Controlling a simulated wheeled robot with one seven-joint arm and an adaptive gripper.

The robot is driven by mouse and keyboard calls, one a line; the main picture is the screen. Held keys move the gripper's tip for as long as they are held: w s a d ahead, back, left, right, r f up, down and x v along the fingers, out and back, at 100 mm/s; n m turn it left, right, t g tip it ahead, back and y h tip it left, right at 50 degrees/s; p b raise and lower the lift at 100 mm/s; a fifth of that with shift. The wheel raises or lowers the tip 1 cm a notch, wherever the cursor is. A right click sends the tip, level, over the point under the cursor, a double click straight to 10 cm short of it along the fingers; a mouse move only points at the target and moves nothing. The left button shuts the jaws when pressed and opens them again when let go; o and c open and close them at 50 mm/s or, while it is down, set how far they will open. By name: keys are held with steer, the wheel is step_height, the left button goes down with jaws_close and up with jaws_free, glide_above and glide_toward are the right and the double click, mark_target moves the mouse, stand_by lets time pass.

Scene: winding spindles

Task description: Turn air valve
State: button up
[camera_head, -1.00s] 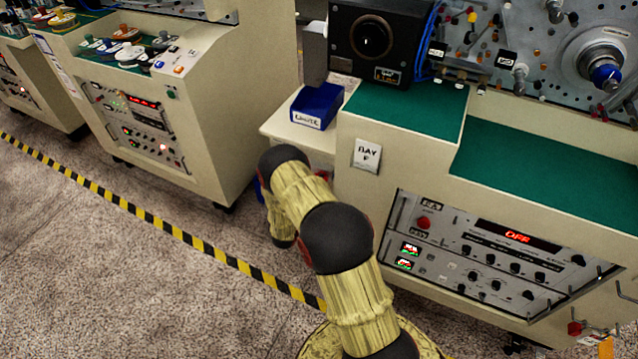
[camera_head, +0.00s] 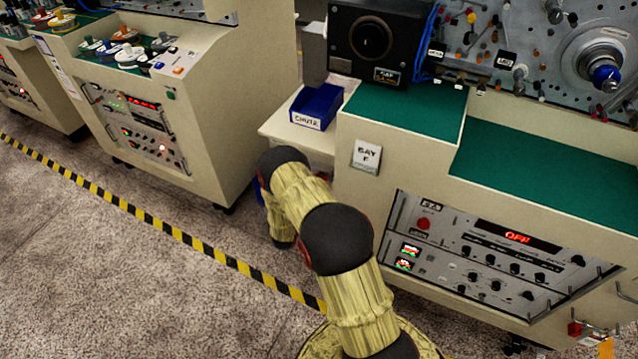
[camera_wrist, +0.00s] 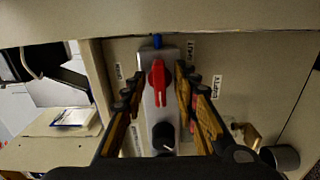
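In the wrist view, a red valve handle (camera_wrist: 158,84) sits on a narrow grey upright plate (camera_wrist: 149,112) on a beige panel. Its arms point down in the picture. A blue fitting (camera_wrist: 157,41) is at the plate's top and a black round knob (camera_wrist: 163,136) is below the handle. My gripper (camera_wrist: 159,72) is open, with one finger on each side of the plate and the red handle between them. Gaps show on both sides of the handle; depth contact I cannot tell. In the head view my gripper and this valve are hidden.
Small labels flank the plate. A brass piece (camera_wrist: 246,135) and a grey cylinder (camera_wrist: 282,157) are at lower right. In the head view, a blue bin (camera_head: 317,106) sits on a side shelf by the beige machine (camera_head: 450,190). A striped floor line (camera_head: 165,230) crosses open floor at left.

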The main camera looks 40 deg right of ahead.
steer(key=shift+a, duration=0.1)
steer(key=v, duration=1.1)
steer(key=shift+s+a, duration=0.2)
steer(key=shift+a, duration=0.15)
